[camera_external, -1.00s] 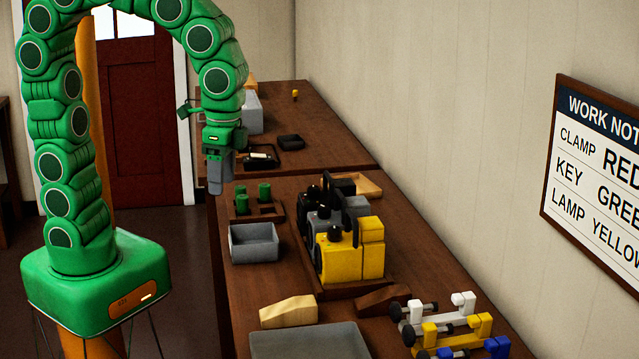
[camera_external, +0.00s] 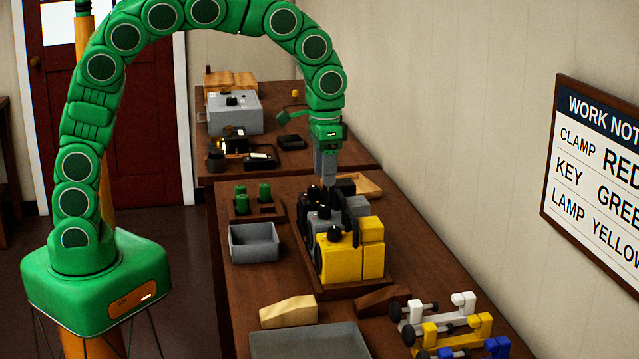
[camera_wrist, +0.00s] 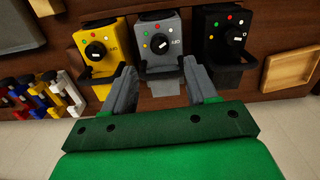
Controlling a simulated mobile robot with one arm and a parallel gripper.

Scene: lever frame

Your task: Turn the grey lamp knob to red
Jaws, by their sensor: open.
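The grey lamp (camera_wrist: 175,58) stands between a yellow lamp (camera_wrist: 100,62) and a black lamp (camera_wrist: 221,46) in the wrist view. Its dark round knob (camera_wrist: 162,41) has a white mark, with small coloured dots and an "OFF" label around it. I cannot tell clearly where the mark points. My gripper (camera_wrist: 159,70) is open and empty, its two fingers apart on either side of the grey lamp's near edge, with the knob beyond the tips. In the external view my gripper (camera_external: 326,182) points down above the lamp row; the grey lamp (camera_external: 356,205) is partly hidden.
The yellow lamp (camera_external: 350,255) stands at the near end of the row. A grey bin (camera_external: 254,243) and green pegs in a block (camera_external: 257,208) are left of it. Coloured clamps (camera_external: 450,325) lie at the near right. A wall board (camera_external: 600,165) reads "LAMP YELLOW".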

